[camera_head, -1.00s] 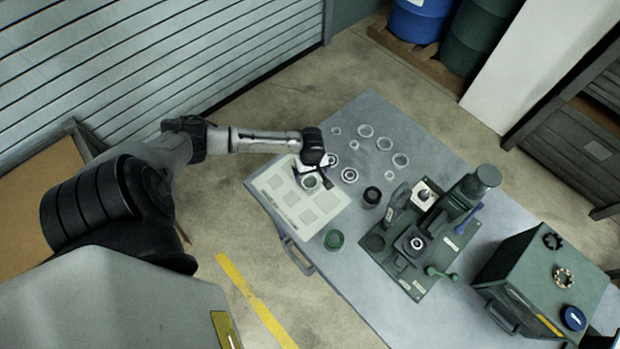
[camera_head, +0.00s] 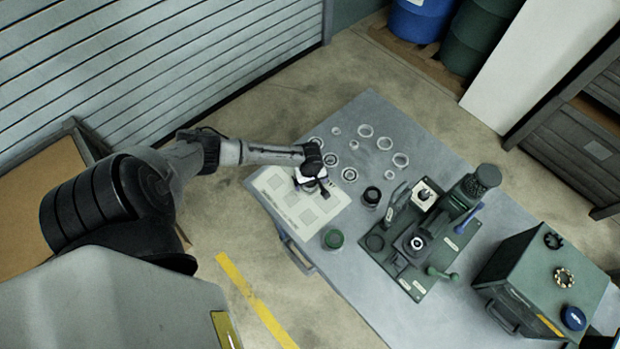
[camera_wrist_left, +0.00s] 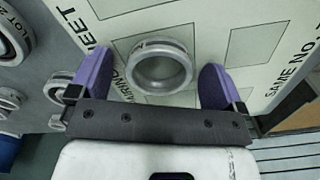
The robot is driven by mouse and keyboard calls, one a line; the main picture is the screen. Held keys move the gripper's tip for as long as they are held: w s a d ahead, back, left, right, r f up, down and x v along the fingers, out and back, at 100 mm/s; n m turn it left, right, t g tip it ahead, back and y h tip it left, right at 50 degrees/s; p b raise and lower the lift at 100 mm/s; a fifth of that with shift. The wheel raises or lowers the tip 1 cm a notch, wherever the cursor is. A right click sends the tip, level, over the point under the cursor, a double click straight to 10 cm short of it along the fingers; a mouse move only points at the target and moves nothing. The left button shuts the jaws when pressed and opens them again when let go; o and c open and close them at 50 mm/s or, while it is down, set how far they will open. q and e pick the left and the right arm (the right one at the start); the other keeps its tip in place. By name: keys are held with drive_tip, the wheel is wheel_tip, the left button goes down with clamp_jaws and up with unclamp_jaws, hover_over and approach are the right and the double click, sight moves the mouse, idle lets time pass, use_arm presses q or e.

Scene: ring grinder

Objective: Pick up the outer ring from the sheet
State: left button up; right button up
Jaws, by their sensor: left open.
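The outer ring (camera_wrist_left: 160,66) is a grey metal ring lying on the white printed sheet (camera_wrist_left: 208,18) in the left wrist view. My left gripper (camera_wrist_left: 156,66) is open, with one purple-tipped finger on each side of the ring. Gaps show between the fingers and the ring. In the head view, my left gripper (camera_head: 313,187) is over the upper part of the sheet (camera_head: 272,184) and hides most of the ring there. How high the fingertips are above the sheet is hard to tell. My right gripper is not in view.
Several loose rings (camera_head: 366,130) lie on the grey table (camera_head: 385,108) beyond the sheet. A black cylinder (camera_head: 372,196) and a green cup (camera_head: 333,239) stand near the sheet. A green bench machine (camera_head: 420,240) and a green box (camera_head: 540,270) are to the right.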

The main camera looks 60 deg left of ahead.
use_arm(q)
drive_tip(key=c, duration=1)
drive_tip(key=shift+c, duration=0.3)
drive_tip(key=shift+r, duration=0.15)
